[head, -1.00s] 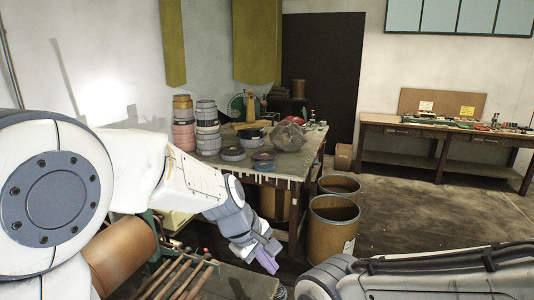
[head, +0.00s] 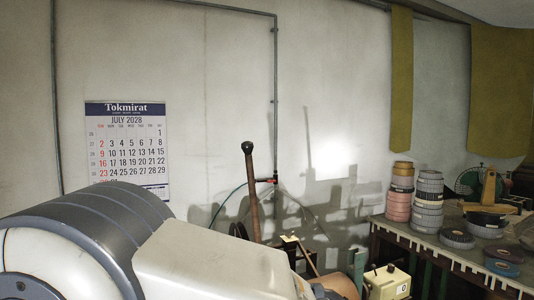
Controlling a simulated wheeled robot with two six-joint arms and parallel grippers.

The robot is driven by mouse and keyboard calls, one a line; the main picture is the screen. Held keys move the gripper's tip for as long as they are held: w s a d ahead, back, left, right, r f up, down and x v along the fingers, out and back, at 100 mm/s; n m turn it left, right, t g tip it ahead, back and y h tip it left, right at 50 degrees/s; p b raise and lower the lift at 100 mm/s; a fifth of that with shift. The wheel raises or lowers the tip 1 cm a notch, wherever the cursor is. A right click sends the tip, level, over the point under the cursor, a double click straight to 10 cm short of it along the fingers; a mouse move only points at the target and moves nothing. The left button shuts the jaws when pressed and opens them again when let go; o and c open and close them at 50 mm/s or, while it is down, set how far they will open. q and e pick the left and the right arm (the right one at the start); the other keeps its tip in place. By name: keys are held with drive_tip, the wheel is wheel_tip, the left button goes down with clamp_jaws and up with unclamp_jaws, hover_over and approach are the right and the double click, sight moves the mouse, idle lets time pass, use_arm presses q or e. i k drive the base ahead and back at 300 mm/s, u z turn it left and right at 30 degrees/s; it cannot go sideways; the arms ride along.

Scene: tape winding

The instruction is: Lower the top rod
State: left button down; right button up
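A brown upright lever (head: 252,200) with a black knob stands in front of the wall, in the middle of the head view. Around its lower end, parts of a winding machine show, with a brown roll (head: 338,284) and a cream counter box (head: 387,283) at the bottom edge. I cannot tell which part is the top rod; the rest of the machine is hidden by my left arm or lies below the view. My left arm fills the lower left, but its gripper is not visible. My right gripper is not in view.
A table (head: 455,262) at the right carries stacked tape rolls (head: 427,205), flat rolls (head: 457,239) and a green tape dispenser (head: 470,181). A wall calendar (head: 126,148) hangs at the left. A pipe (head: 275,100) runs down the wall behind the lever.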

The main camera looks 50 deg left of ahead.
sight(247, 147)
drive_tip(key=k, duration=0.45)
drive_tip(key=u, duration=1.75)
drive_tip(key=k, duration=0.7)
drive_tip(key=z, duration=0.4)
drive_tip(key=i, duration=1)
